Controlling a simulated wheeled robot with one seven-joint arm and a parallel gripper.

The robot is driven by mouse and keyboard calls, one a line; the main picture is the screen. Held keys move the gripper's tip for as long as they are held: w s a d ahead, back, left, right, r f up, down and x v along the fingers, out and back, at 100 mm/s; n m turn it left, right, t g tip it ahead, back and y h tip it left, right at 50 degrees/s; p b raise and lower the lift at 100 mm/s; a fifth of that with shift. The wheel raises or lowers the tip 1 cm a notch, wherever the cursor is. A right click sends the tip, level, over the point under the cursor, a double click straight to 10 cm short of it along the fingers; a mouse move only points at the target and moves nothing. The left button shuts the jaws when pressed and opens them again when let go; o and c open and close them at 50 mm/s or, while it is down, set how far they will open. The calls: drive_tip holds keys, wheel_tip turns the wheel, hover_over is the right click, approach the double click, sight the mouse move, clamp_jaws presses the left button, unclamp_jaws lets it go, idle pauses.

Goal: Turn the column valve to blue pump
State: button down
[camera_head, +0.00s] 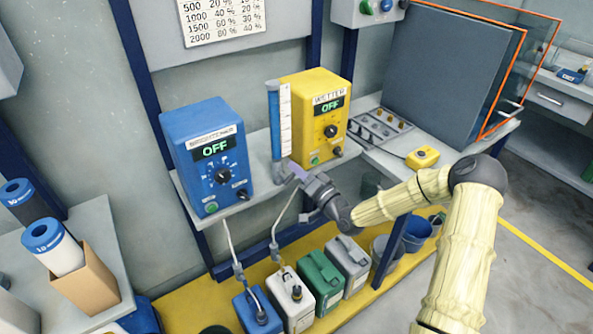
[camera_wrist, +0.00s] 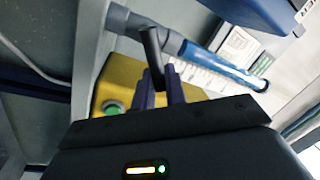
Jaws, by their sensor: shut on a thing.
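The blue pump (camera_head: 205,165) stands on the shelf at the left and its display reads OFF. The yellow pump (camera_head: 325,128), labelled WETTER, stands to the right and also reads OFF. The clear blue column (camera_head: 276,120) stands upright between them; it shows in the wrist view (camera_wrist: 225,65) as a slanted tube. My gripper (camera_head: 298,172) is at the column's foot. In the wrist view, my gripper (camera_wrist: 163,88) is shut on the dark grey valve handle (camera_wrist: 151,45). The valve body is mostly hidden by my gripper in the head view.
Several canisters (camera_head: 322,275) stand on the yellow floor platform below the shelf. A tray of small parts (camera_head: 378,128) and a small yellow box (camera_head: 422,157) lie on the bench to the right.

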drive_tip(key=shift+w+d+f+m, duration=0.15)
drive_tip(key=shift+f+m, duration=0.1)
drive_tip(key=shift+m, duration=0.35)
drive_tip(key=c, duration=1.5)
unclamp_jaws()
drive_tip(key=b+v, duration=0.1)
drive_tip(key=v, duration=1.6)
drive_tip(key=shift+s, duration=0.35)
